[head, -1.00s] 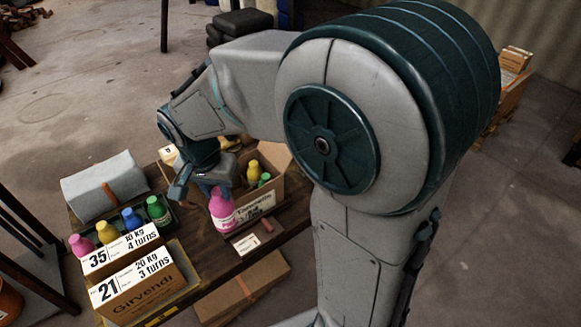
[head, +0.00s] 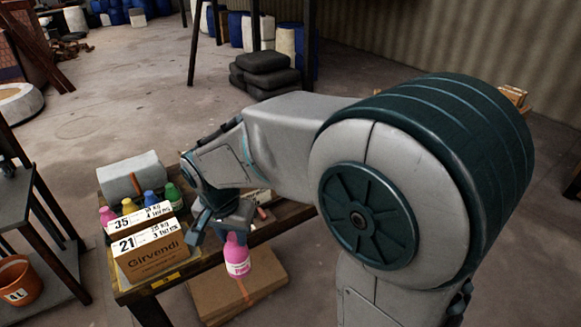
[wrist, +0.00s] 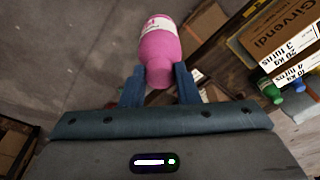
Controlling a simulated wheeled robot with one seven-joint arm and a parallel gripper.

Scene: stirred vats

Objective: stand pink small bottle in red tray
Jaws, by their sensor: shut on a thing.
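A pink bottle (head: 237,258) with a white label hangs upright, cap up, in my gripper (head: 230,229), in front of the table's near edge. In the wrist view, the two blue fingers of my gripper (wrist: 158,80) close on either side of the pink bottle (wrist: 160,55). The fingers partly hide the bottle's top in the head view. Another pink-topped bottle (head: 106,214) stands at the left of a row behind the boxes. I can make out no red tray in either view now.
Cardboard boxes marked 35 (head: 130,221) and 21 (head: 148,252) stand on the table's left part. Yellow, blue and green bottles (head: 172,191) stand behind them. A flat cardboard box (head: 235,292) lies on the floor below the bottle. An orange bucket (head: 18,283) is at far left.

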